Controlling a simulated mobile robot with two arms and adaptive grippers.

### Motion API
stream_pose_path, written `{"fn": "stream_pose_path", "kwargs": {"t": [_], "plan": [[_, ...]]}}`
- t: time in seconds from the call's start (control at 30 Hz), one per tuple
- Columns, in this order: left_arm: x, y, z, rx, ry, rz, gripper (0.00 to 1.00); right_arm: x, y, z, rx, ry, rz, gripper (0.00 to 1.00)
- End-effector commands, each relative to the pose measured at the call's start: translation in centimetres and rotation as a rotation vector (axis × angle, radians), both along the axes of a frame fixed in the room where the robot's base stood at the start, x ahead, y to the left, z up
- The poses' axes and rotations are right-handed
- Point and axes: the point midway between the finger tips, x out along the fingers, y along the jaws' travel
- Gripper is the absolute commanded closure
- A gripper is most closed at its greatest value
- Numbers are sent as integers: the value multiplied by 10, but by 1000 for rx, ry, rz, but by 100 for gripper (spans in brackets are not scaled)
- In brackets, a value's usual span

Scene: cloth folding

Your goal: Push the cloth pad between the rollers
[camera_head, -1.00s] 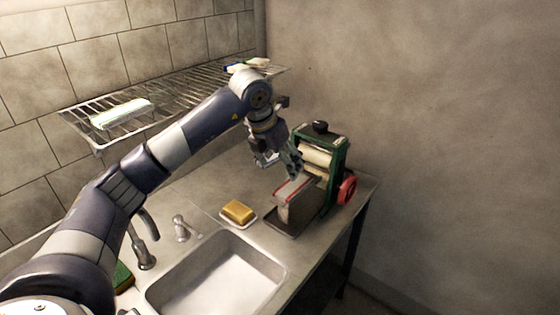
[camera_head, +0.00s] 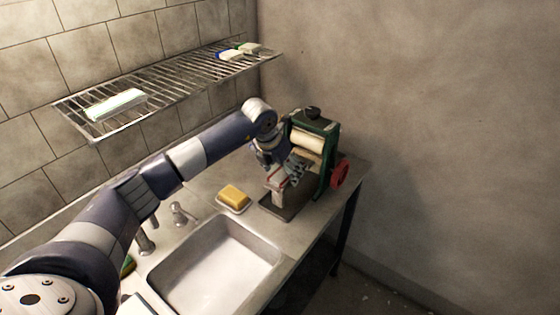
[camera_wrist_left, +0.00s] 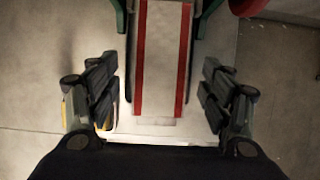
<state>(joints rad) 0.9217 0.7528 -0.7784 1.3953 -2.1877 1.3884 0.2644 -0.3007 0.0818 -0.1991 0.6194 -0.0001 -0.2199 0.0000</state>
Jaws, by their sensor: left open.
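The cloth pad is grey-white with two red stripes and lies lengthwise in the middle of the left wrist view (camera_wrist_left: 163,60). In the head view it is mostly hidden by my left gripper (camera_head: 291,172), with a red edge showing. The green roller machine (camera_head: 328,132) stands just beyond, with a cream roller (camera_head: 307,142) and a red hand wheel (camera_head: 340,174). My left gripper is open over the pad. In the left wrist view its fingers (camera_wrist_left: 160,97) are apart, one on each side of the pad, with gaps between. My right gripper is not in view.
A yellow sponge (camera_head: 233,194) on a small dish sits beside the machine. The sink (camera_head: 215,265) and tap (camera_head: 180,213) are nearer. A wire rack (camera_head: 180,82) with folded cloths hangs on the tiled wall. The counter's right edge is close to the machine.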

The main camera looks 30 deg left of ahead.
Motion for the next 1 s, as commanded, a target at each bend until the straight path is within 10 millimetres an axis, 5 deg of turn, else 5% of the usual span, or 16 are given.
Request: {"fn": "stream_pose_path", "kwargs": {"t": [0.3,0.53,1.0], "plan": [[1,0,-3,0,0,-1,27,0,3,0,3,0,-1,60],[1,0,-3,0,0,-1,74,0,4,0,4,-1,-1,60],[1,5,-3,0,0,2,74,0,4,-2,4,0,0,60]]}}
